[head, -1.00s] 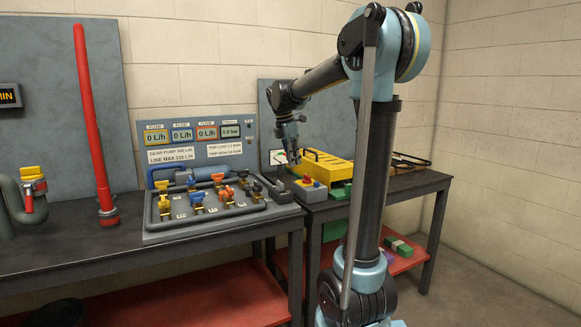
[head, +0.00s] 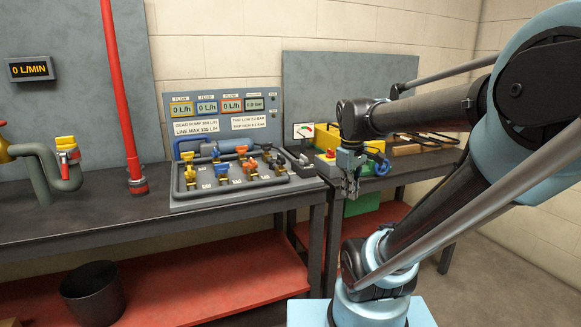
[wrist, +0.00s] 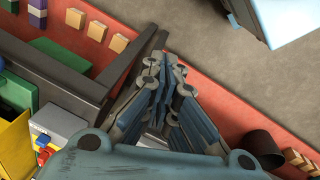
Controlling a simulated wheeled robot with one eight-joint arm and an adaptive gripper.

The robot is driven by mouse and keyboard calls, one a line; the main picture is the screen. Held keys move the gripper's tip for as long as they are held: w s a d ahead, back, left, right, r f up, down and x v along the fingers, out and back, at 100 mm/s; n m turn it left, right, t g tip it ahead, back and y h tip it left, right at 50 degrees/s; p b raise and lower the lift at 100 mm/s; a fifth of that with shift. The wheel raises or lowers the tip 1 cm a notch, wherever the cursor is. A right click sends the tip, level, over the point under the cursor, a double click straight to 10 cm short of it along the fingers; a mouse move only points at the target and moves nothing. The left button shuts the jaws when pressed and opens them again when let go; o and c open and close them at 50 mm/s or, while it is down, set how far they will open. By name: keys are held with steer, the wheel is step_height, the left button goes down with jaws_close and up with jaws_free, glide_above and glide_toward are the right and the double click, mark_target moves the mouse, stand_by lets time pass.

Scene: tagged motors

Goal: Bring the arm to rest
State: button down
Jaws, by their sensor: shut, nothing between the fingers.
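My gripper (head: 351,190) hangs pointing down just in front of the bench edge, near the gap between the two benches. Its fingers are together and hold nothing. In the wrist view my gripper (wrist: 165,70) points down past the bench edge toward the red lower shelf and the floor. My arm reaches in from the right of the head view, folded at the elbow.
A valve panel (head: 240,200) with several coloured handles stands on the left bench. A yellow box (head: 326,138) and a red-and-blue button box (head: 330,160) are behind my gripper. A dark bin (head: 92,290) stands below. The red shelf (head: 200,280) is largely bare.

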steer(key=s+f+m, duration=0.7)
steer(key=s+f, duration=0.3)
steer(key=f, duration=0.1)
steer(key=shift+d+m+t+y, duration=0.3)
steer(key=shift+d+y, duration=0.1)
steer(key=shift+w+f, duration=0.25)
steer(key=shift+w, duration=0.2)
